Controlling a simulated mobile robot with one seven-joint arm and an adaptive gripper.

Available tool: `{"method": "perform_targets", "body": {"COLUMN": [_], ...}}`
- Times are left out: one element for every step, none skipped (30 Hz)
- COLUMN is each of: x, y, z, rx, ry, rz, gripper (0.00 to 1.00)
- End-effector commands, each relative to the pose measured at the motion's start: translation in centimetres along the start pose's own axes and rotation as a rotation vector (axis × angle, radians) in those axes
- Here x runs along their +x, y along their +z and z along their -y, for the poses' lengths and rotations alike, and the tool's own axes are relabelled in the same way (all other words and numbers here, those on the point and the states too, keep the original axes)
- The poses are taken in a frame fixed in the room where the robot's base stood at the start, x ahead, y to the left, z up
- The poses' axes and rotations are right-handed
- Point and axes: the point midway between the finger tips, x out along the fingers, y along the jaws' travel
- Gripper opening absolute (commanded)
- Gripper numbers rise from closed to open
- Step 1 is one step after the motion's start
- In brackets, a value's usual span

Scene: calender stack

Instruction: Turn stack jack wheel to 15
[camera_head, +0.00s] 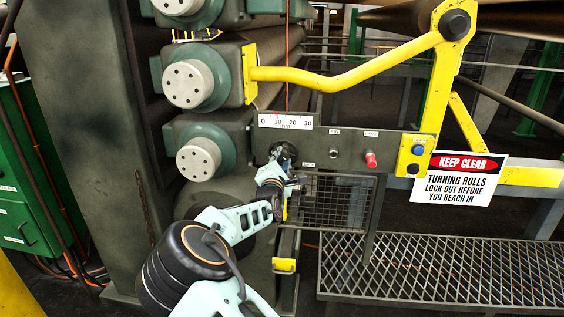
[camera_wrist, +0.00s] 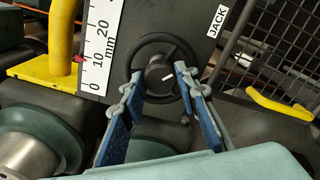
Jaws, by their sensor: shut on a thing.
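The jack wheel (camera_wrist: 160,38) is a dark round handwheel with a grey hub, next to a JACK label (camera_wrist: 217,21) in the wrist view. In the head view the wheel (camera_head: 284,149) is partly hidden behind my gripper (camera_head: 282,172). My gripper (camera_wrist: 158,78) has its blue-padded fingers on either side of the hub, shut on the wheel. The white mm scale (camera_wrist: 101,42) is left of the wheel, with a red pointer (camera_wrist: 79,59) close to 10. In the head view the scale (camera_head: 286,121) runs from 0 to 30.
A red button (camera_head: 371,160) and a yellow control box (camera_head: 413,155) are to the right on the panel. A wire mesh guard (camera_head: 340,205) is below the panel. Green roll housings (camera_head: 197,147) stand close on the left. A keep-clear sign (camera_head: 459,178) hangs at right.

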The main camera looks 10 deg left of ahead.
Motion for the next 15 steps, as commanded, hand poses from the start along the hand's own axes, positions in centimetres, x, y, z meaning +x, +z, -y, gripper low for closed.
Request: {"method": "perform_targets", "body": {"x": [-0.04, -0.05, -0.03, -0.04, -0.05, -0.04, -0.03, -0.03, -0.04, -0.04, -0.03, -0.02, -0.02, -0.02, -0.03], "y": [-0.26, -0.3, -0.24, -0.26, -0.31, -0.27, -0.27, -0.27, -0.27, -0.3, -0.27, -0.26, -0.24, -0.24, -0.28], "z": [0.24, 0.25, 0.27, 0.27, 0.3, 0.26, 0.29, 0.33, 0.27, 0.28, 0.3, 0.31, 0.3, 0.31, 0.3], "rx": [-0.049, -0.077, -0.115, -0.144, -0.173, -0.21, -0.238, -0.268, -0.305, -0.333, -0.363, -0.4, -0.429, -0.457, -0.495], "ry": [0.002, 0.002, 0.001, 0.002, 0.001, 0.002, 0.002, 0.001, 0.002, 0.002, 0.001, 0.001, 0.001, 0.001, 0.001], "rz": [0.0, -0.001, 0.0, 0.001, 0.0, 0.001, 0.001, 0.001, 0.001, 0.001, 0.001, 0.002, 0.002, 0.002, 0.002], "gripper": [0.04, 0.04, 0.04, 0.04, 0.04, 0.04, 0.04, 0.04, 0.04, 0.04, 0.04, 0.04, 0.04, 0.04, 0.04]}}
